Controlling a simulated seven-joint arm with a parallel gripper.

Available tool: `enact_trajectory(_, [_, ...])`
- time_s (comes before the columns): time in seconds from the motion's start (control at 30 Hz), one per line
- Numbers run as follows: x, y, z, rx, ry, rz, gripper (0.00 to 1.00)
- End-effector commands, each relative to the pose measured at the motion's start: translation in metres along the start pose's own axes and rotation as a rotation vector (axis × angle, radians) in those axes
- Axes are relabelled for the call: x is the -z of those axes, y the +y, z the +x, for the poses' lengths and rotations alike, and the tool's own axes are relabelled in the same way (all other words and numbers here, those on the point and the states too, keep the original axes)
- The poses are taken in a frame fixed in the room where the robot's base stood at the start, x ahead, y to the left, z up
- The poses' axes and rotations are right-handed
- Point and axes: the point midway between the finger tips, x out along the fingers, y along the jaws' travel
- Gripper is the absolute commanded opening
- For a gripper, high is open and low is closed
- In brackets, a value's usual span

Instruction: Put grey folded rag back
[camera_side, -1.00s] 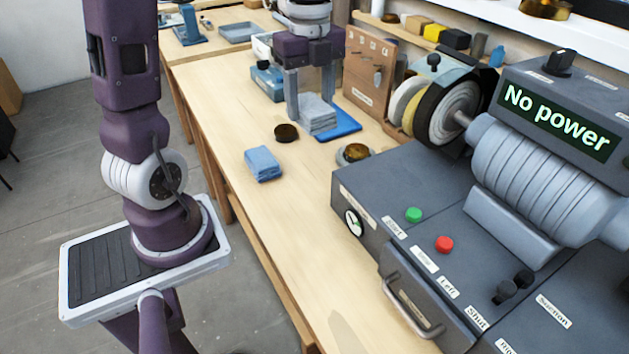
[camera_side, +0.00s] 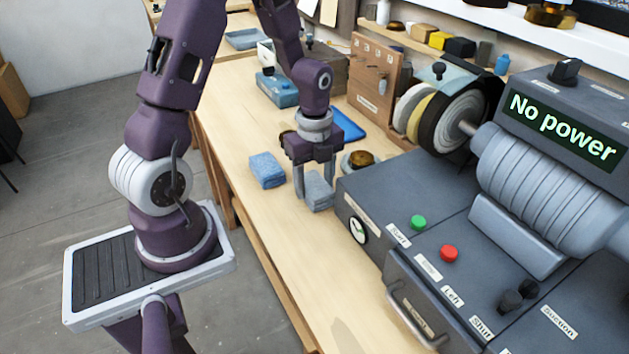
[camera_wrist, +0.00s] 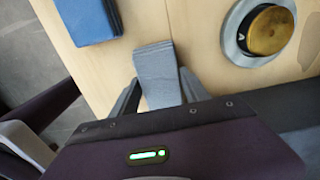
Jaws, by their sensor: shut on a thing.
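The grey folded rag (camera_side: 318,189) is between the fingers of my gripper (camera_side: 316,195), which is shut on it. The rag is at or just above the wooden bench, beside the grey machine's left side; I cannot tell whether it touches the bench. In the wrist view the grey rag (camera_wrist: 158,72) sticks out between my gripper's fingers (camera_wrist: 160,92). A blue folded cloth (camera_side: 266,170) lies on the bench just left of my gripper, and it also shows at the top left of the wrist view (camera_wrist: 88,18). A flat blue tray (camera_side: 347,124) lies behind my gripper, empty where visible.
A brass-coloured round piece in a grey dish (camera_side: 358,160) stands right of my gripper, close to the grey machine (camera_side: 400,200). The bench's front stretch (camera_side: 290,235) is clear.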

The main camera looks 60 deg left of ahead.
Motion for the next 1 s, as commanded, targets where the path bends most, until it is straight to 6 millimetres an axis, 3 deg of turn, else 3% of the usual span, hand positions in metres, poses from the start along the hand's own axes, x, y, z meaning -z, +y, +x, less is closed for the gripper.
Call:
enact_trajectory(0.07, [0.0, 0.0, 0.002, 0.0, 0.0, 0.0, 0.16])
enact_trajectory(0.1, [0.0, 0.0, 0.003, 0.0, 0.0, -0.001, 0.56])
enact_trajectory(0.2, [0.0, 0.0, 0.002, 0.0, 0.0, -0.001, 0.75])
enact_trajectory(0.57, [0.0, -0.001, -0.002, 0.002, 0.0, 0.0, 0.76])
enact_trajectory(0.67, [-0.001, -0.002, -0.018, 0.007, -0.001, 0.0, 0.76])
enact_trajectory(1.0, [-0.001, -0.001, -0.101, 0.005, -0.002, -0.001, 0.76])
